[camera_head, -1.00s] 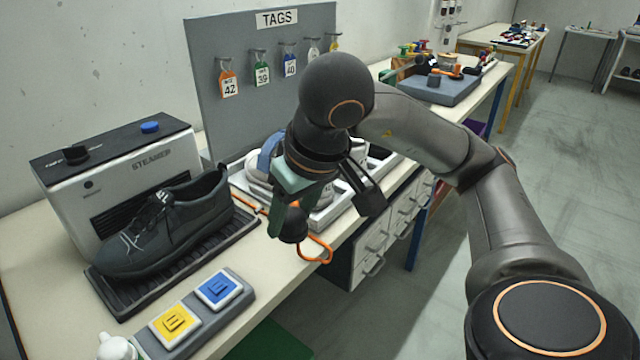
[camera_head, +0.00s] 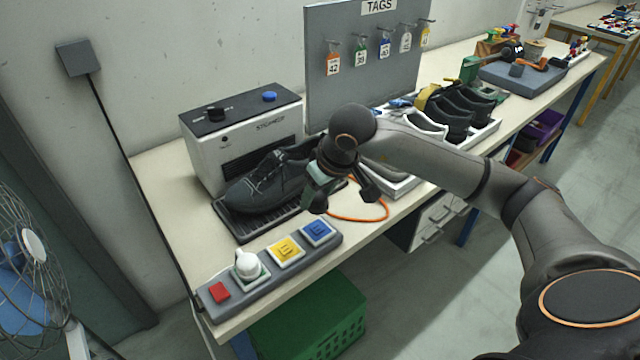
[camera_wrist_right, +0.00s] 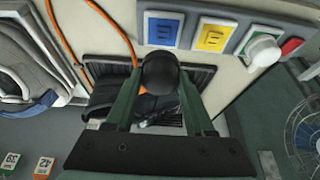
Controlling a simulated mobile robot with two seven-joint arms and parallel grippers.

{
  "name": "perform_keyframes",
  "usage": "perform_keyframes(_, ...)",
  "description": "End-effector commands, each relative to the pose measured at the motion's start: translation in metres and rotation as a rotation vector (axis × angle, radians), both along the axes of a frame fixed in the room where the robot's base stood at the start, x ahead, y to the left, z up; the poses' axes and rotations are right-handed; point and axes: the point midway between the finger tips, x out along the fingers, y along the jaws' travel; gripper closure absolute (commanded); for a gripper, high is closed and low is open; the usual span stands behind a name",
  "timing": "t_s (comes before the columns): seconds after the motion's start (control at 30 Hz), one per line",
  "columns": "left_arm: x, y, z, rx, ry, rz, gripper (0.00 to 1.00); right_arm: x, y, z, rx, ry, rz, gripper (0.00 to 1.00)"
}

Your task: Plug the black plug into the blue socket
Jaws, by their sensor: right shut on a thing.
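The black plug (camera_head: 318,204) is held by my right gripper (camera_head: 320,192), whose green fingers are shut on it. In the right wrist view the rounded plug (camera_wrist_right: 160,73) sits between both fingertips, with its orange cable (camera_head: 362,217) trailing. The blue socket (camera_head: 317,231) is at the right end of the grey power strip (camera_head: 211,312); it also shows in the wrist view (camera_wrist_right: 163,28). The plug is above the bench near the blue socket, apart from it. The plug's pins are hidden. My left gripper is out of view.
The strip also has a yellow socket (camera_head: 286,251), a white plug (camera_head: 247,265) and a red switch (camera_head: 219,291). A black shoe (camera_head: 262,181) lies on a dark tray before the steamer (camera_head: 236,139). A green crate (camera_head: 310,318) stands below the bench edge.

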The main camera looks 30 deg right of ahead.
Motion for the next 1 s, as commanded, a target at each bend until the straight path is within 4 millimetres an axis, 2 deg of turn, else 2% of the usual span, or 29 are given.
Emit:
perform_keyframes(0.27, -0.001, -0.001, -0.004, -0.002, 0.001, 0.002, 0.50, 0.001, 0.000, -0.010, 0.001, -0.001, 0.005, 1.00)
perform_keyframes(0.8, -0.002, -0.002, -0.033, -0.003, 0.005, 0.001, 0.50, 0.001, 0.000, -0.055, 0.002, -0.001, 0.004, 1.00)
perform_keyframes(1.0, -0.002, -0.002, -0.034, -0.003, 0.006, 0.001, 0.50, 0.001, -0.001, -0.058, 0.001, -0.001, 0.004, 1.00)
